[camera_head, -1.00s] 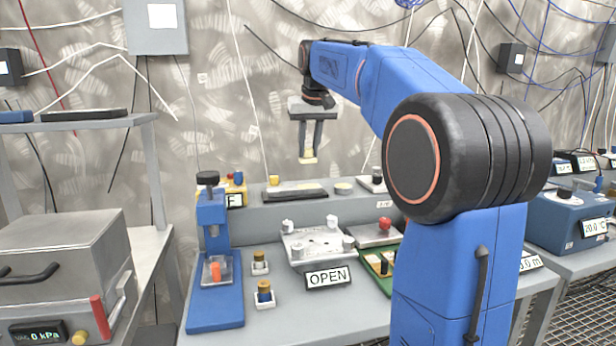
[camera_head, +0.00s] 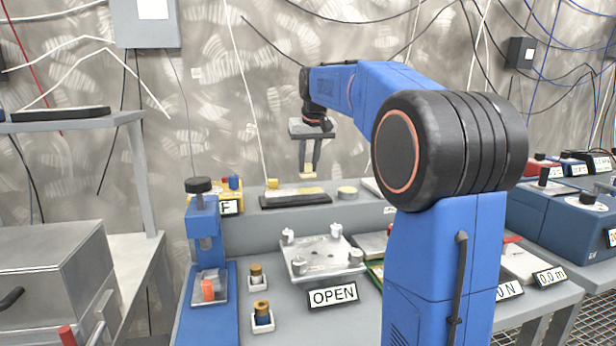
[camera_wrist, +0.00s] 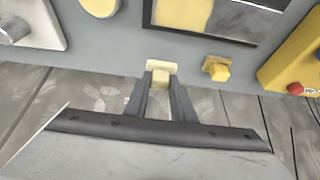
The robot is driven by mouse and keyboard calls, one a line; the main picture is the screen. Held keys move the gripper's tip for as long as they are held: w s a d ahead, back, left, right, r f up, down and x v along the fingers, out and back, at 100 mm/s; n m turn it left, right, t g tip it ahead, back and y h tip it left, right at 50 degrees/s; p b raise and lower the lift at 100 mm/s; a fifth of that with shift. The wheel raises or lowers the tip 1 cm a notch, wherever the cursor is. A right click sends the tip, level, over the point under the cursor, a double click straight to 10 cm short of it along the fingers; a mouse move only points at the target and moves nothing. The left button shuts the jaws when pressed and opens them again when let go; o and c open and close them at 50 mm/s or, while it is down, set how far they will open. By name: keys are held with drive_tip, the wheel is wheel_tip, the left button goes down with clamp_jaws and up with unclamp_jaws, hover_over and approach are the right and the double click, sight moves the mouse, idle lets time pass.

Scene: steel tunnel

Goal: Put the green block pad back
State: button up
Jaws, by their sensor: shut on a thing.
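My gripper (camera_head: 309,167) is shut on a small pale yellow pad (camera_wrist: 160,66). It hangs above the back shelf, near the dark plate in the head view. In the wrist view the fingers close on the pad's narrow yellow part, and a wider cream part shows beyond them. I see no green on the held pad. A green board (camera_head: 375,270) shows only as an edge on the bench, mostly hidden behind my arm. I cannot tell whether it is the task's green block.
The shelf holds a dark-framed plate (camera_wrist: 228,18), a small yellow block (camera_wrist: 216,69), a pale disc (camera_head: 347,191) and a yellow box (camera_wrist: 298,60). Below stand a metal fixture (camera_head: 322,256) with an OPEN sign (camera_head: 333,294) and a blue press (camera_head: 204,290).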

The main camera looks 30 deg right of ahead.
sight(308, 173)
drive_tip(key=shift+f, duration=2)
drive_tip(key=o, duration=0.9)
drive_tip(key=shift+f, duration=0.1)
drive_tip(key=v, duration=1.2)
drive_tip(key=shift+s, duration=0.1)
